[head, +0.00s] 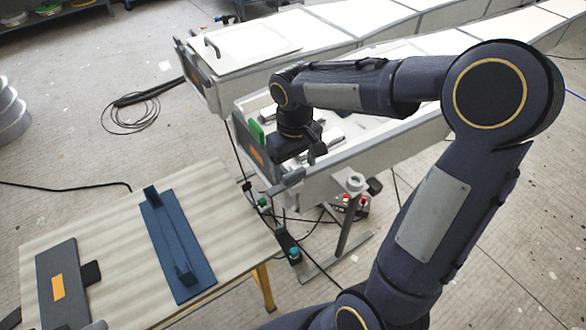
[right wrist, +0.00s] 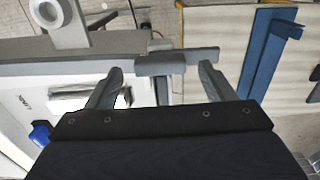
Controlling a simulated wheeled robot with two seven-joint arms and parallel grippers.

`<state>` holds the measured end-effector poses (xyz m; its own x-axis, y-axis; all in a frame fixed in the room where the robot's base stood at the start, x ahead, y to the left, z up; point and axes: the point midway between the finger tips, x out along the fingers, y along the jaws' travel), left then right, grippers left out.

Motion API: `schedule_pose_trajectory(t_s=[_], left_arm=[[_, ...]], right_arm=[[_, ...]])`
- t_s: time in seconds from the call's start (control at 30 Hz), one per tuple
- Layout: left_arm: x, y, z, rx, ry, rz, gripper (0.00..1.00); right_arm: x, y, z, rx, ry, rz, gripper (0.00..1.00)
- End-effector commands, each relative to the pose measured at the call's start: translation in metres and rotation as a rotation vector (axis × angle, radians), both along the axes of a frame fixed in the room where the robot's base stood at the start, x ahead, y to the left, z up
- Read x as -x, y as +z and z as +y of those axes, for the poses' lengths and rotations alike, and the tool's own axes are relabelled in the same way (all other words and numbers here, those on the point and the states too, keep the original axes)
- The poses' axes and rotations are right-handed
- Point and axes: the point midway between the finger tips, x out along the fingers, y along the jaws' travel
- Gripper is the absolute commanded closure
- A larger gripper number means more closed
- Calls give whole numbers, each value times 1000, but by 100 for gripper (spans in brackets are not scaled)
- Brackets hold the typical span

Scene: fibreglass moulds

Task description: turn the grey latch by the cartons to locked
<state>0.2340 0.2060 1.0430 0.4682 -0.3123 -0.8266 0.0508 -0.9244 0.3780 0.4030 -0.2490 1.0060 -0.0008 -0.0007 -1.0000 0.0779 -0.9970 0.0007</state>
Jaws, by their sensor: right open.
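In the right wrist view the latch bar (right wrist: 177,62) lies crosswise just beyond the fingertips. My right gripper (head: 300,158) points down over the mould's near end. In the right wrist view its two fingers (right wrist: 160,78) are spread with nothing held between them. I cannot tell whether a finger touches the bar. I cannot clearly make out cartons; pale blocky items (right wrist: 85,97) lie inside the mould. My left gripper is not in view.
A green handle (head: 257,131) stands on the same end panel, close to my gripper. A table (head: 110,225) at front left bears a blue bracket (head: 177,245) and a dark panel (head: 62,285). A post stand (head: 350,215) is to the right. Cables lie on the floor.

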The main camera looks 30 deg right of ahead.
Motion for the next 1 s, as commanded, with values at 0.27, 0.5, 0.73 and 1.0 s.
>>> schedule_pose_trajectory(t_s=[0.27, 0.5, 0.73, 1.0], left_arm=[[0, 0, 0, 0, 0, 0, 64], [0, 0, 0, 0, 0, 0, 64], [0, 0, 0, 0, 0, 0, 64], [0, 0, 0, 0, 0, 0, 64]], right_arm=[[0, -18, 0, 0, 0, -1, 24], [0, -18, 0, 0, 0, -1, 30], [0, -17, 0, -1, 0, -1, 60], [0, -17, 0, -1, 0, -1, 86]])
